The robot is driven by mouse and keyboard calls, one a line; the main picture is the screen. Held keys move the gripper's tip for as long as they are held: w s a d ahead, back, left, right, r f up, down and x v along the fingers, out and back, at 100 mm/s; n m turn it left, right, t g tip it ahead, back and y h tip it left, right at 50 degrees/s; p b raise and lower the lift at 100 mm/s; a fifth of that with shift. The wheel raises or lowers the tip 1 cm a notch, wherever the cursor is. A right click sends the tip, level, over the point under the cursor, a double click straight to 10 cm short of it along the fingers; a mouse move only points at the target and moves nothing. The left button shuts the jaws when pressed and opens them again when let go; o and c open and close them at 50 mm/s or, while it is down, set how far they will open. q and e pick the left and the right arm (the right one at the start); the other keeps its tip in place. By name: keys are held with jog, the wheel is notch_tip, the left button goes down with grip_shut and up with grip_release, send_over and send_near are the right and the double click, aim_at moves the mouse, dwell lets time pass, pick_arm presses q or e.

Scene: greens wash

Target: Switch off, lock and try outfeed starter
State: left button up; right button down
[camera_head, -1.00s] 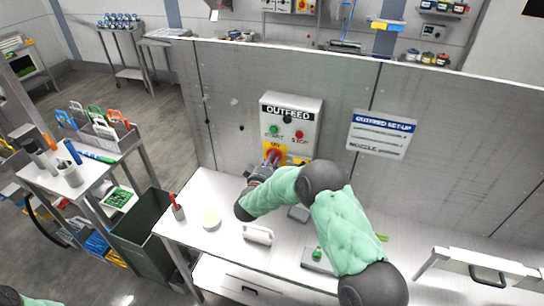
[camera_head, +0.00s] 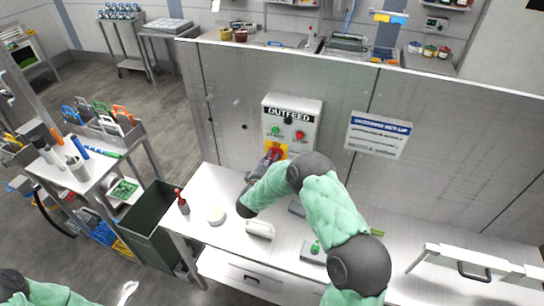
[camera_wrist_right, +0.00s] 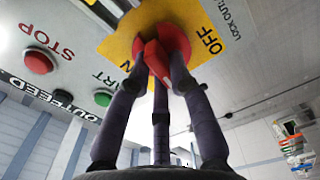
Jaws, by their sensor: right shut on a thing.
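The outfeed starter (camera_head: 291,115) is a grey box on the wall panel, lettered OUTFEED. It has a green START button (camera_head: 276,130) and a red STOP button (camera_head: 300,134), both also in the right wrist view. Below them, a red rotary handle (camera_wrist_right: 157,60) sits on a yellow plate (camera_wrist_right: 118,47) marked OFF; the other mark is partly hidden. My right gripper (camera_head: 268,163) is at this switch, its fingers (camera_wrist_right: 160,72) shut around the red handle. The handle's exact setting is hard to tell. My left arm shows at the bottom left, its gripper outside the picture.
A cart at left carries a rack (camera_head: 105,128) of coloured padlock-like shackles. A dark green bin (camera_head: 150,225) stands between them.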

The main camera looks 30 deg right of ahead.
jog(key=shift+n+p, duration=0.35)
jog(key=shift+n, duration=0.55)
jog(key=shift+a+f, duration=0.1)
jog(key=c, duration=1.1)
grip_release()
jog(key=v, duration=1.2)
jog(key=shift+w, duration=0.1)
